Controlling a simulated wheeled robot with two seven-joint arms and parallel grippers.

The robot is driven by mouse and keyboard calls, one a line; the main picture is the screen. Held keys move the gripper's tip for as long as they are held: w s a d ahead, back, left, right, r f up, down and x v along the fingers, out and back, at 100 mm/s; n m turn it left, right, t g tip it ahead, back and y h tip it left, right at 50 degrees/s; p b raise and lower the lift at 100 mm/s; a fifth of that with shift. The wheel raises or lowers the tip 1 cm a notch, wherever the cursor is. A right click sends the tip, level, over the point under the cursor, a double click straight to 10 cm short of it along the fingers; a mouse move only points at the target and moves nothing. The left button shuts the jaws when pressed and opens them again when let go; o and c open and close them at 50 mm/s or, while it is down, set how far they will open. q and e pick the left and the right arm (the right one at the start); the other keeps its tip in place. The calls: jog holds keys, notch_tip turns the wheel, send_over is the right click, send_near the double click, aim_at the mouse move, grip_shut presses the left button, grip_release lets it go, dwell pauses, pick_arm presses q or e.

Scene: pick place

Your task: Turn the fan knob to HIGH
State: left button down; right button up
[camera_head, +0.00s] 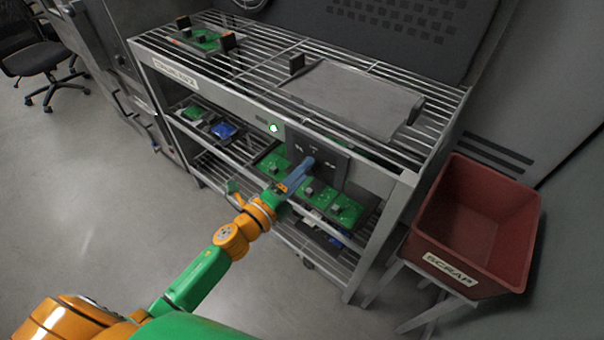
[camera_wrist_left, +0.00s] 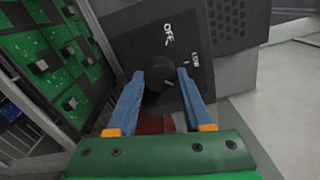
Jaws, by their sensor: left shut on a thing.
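The fan panel (camera_head: 334,163) is a dark plate on the front of the metal rack; it also shows in the left wrist view (camera_wrist_left: 207,65). Its round black knob (camera_wrist_left: 158,73) sits between the two blue fingers of my left gripper (camera_wrist_left: 160,78), which is shut on it. The labels OFF and LOW can be read above and right of the knob; I cannot read HIGH. In the head view my left gripper (camera_head: 307,164) reaches the panel and hides the knob. The knob's exact setting is unclear. My right gripper is not in view.
Green circuit boards (camera_head: 345,208) lie on the rack shelf just below the panel. A grey tray (camera_head: 340,98) and another board (camera_head: 200,40) lie on the rack top. A red SCRAP bin (camera_head: 470,225) stands at the right.

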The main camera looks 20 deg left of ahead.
pick_arm(q)
jog(key=shift+m, duration=1.7)
jog(key=shift+b, duration=0.3)
jog(key=shift+c, duration=1.6)
grip_release()
jog(key=b+v, duration=0.1)
jog(key=v, duration=0.6)
